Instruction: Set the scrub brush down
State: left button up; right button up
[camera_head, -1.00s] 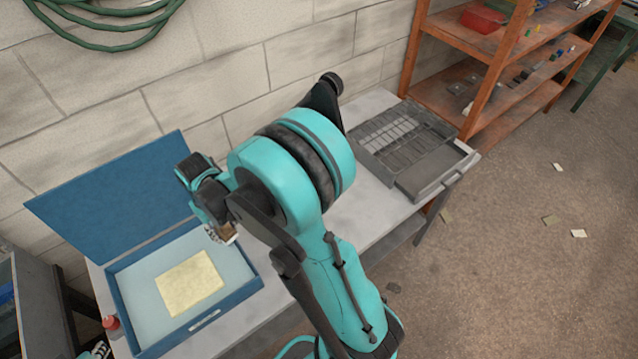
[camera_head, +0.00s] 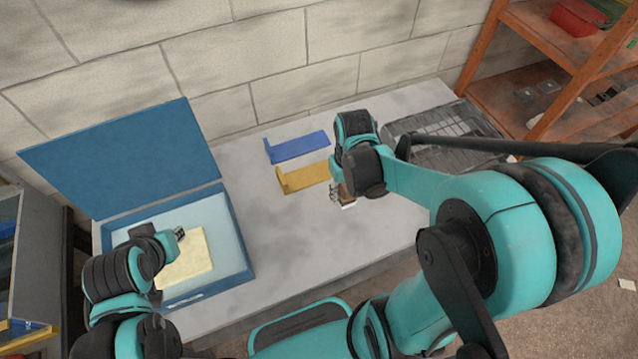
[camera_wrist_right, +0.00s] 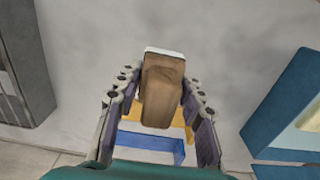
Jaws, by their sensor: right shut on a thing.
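The scrub brush is a brown wooden block with a white edge of bristles. In the right wrist view the brush (camera_wrist_right: 162,92) sits between the fingers of my right gripper (camera_wrist_right: 160,105), which is shut on it. In the head view the brush (camera_head: 346,197) hangs below my right gripper (camera_head: 343,188), over the middle of the grey bench (camera_head: 290,235). Whether it touches the bench top is hard to tell. My left gripper (camera_head: 178,235) is above the open blue box, and its finger opening is too small to judge.
The blue box (camera_head: 240,240) with raised lid holds a pale yellow pad (camera_head: 199,250). A blue bracket (camera_head: 300,146) and a yellow bracket (camera_head: 304,177) lie behind the brush. A grey wire-topped tray (camera_head: 440,122) is at the right. Bench between box and brush is bare.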

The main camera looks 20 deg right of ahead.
jog(key=s, duration=0.3)
jog(key=b, duration=0.4)
send_over(322, 201)
notch_tip(322, 201, down, 7)
jog(key=shift+f, duration=0.2)
notch_tip(322, 201, down, 4)
jog(key=shift+b, duration=0.8)
jog(key=shift+r, duration=0.1)
